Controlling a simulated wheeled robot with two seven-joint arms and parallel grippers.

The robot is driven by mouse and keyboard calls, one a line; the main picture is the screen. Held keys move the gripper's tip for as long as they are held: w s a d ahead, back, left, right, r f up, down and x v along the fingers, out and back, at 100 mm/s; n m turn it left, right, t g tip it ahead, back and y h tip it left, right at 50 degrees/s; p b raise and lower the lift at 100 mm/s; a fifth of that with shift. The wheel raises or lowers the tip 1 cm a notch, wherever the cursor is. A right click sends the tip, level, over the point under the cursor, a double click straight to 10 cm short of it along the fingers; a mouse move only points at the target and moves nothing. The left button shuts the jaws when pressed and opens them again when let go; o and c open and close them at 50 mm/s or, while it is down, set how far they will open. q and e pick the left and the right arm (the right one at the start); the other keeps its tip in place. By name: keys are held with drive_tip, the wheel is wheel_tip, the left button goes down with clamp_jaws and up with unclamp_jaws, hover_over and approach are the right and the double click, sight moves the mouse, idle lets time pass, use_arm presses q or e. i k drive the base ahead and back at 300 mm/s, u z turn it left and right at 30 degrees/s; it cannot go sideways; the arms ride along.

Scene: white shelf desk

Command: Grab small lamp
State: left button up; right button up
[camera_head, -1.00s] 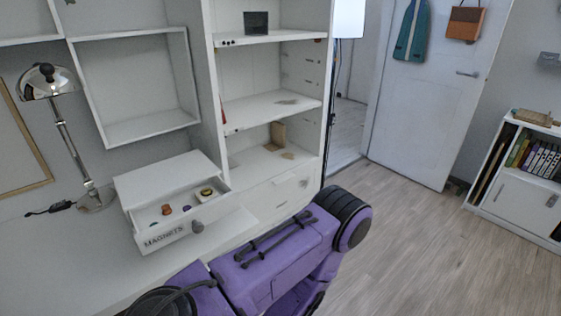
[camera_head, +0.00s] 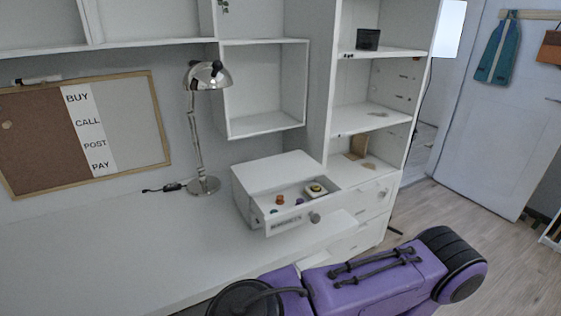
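The small lamp (camera_head: 196,130) is a chrome desk lamp with a domed shade, a jointed arm and a round base. It stands upright on the white desk (camera_head: 110,245), near the back wall and left of the drawer box. Its dark cable lies on the desk to its left. A purple arm of mine crosses the bottom right, in front of the desk and well apart from the lamp. Neither of my grippers shows.
A white box (camera_head: 275,167) with an open drawer (camera_head: 290,205) holds small coloured items right of the lamp. White shelves (camera_head: 375,120) rise behind. A framed board (camera_head: 90,130) is on the wall. The desk's left part is clear.

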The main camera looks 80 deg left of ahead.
sight(311, 194)
drive_tip(key=k, duration=0.3)
drive_tip(key=u, duration=0.95)
